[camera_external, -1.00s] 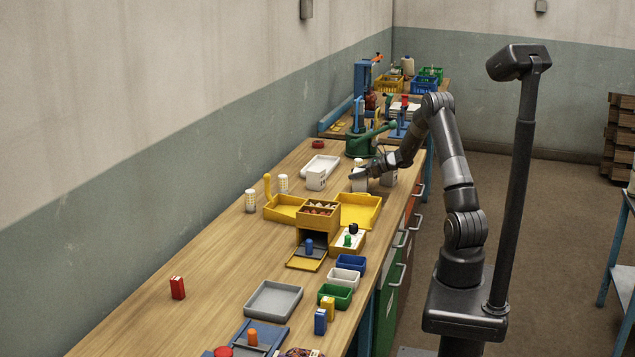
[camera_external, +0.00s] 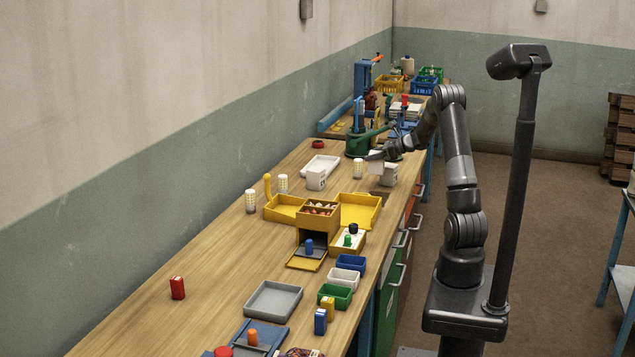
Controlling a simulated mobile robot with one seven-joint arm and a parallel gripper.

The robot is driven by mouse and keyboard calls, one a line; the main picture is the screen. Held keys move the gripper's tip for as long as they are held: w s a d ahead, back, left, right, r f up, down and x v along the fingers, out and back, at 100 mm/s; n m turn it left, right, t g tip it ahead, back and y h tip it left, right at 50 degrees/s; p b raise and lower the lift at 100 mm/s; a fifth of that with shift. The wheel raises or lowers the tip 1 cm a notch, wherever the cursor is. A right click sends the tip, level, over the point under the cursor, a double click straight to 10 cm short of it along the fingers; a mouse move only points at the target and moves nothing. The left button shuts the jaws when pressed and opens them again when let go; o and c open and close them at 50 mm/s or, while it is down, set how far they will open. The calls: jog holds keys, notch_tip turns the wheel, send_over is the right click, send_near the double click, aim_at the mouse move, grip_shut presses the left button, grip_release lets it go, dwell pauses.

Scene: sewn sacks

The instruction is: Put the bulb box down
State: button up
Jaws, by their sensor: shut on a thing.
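My gripper (camera_external: 377,157) is over the far right part of the long wooden bench. It is shut on a small white box, taken to be the bulb box (camera_external: 376,168). Only part of that box shows below the fingers, and its print is too small to read. It appears held above the bench top; the exact gap cannot be told.
A yellow sorting stand (camera_external: 362,209) with trays lies nearer the camera. Bare wood (camera_external: 338,187) shows between the stand and the boxes.

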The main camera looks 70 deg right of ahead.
jog(key=v, duration=0.5)
jog(key=shift+w+d+r, duration=0.2)
jog(key=shift+d+r, duration=0.2)
jog(key=shift+s+a+r, duration=0.15)
jog(key=shift+s, duration=0.1)
jog(key=s+a+n+g+y, duration=0.2)
jog(key=a+n+y, duration=0.2)
jog(key=a, duration=0.7)
jog(key=s+a+n+g+y, duration=0.15)
jog(key=a+n+y, duration=0.25)
jog(key=a, duration=0.6)
send_over(351, 215)
jog(key=shift+f, duration=5.05)
jog(key=shift+f, duration=0.15)
jog(key=o, duration=1)
